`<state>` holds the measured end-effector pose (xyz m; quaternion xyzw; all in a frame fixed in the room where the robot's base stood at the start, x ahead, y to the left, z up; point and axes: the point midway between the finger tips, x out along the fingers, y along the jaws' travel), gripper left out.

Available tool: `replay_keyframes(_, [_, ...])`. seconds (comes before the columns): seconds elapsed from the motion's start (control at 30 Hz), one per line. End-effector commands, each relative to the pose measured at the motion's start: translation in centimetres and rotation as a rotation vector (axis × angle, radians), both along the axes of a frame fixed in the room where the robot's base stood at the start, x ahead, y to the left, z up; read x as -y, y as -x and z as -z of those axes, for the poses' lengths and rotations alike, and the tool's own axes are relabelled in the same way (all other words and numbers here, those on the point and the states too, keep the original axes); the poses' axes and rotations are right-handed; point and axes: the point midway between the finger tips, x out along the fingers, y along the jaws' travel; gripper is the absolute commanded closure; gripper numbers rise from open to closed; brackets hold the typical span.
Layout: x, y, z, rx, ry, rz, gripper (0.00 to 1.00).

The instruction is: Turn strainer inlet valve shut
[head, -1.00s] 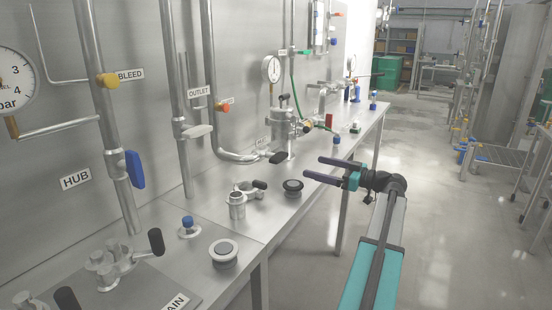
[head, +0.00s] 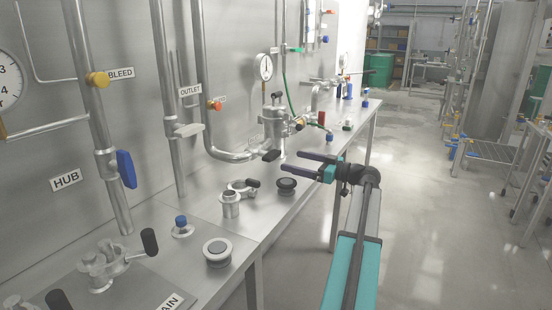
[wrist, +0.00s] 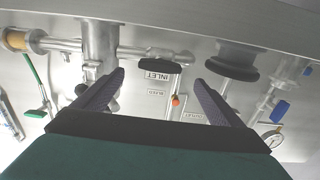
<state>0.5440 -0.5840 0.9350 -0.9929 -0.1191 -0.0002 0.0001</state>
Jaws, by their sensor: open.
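The strainer (head: 272,128) is a steel pot standing on the bench by the wall, with pipes joined to it. A black lever handle (head: 272,155) sits on the pipe at its lower front. In the wrist view a black handle (wrist: 153,66) lies crosswise by the INLET label (wrist: 158,78), on a steel pipe. My gripper (head: 291,161) is open and empty, its two dark fingers pointing left, just right of the handle in the head view. In the wrist view its fingers (wrist: 158,77) spread on either side of that handle, apart from it.
A black-topped round fitting (head: 286,186) and a steel clamp fitting (head: 232,203) stand on the bench near my gripper. A pressure gauge (head: 265,67) rises behind the strainer. A green hose (head: 287,90) runs down the wall. Open floor lies right of the bench.

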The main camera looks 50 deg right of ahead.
Motion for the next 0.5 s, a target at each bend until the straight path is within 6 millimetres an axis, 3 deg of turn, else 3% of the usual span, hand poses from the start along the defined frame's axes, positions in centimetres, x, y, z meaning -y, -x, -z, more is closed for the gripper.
replay_keyframes(0.5, [-1.7, -7.0, 0.0, -0.001, 0.0, -0.003, 0.09])
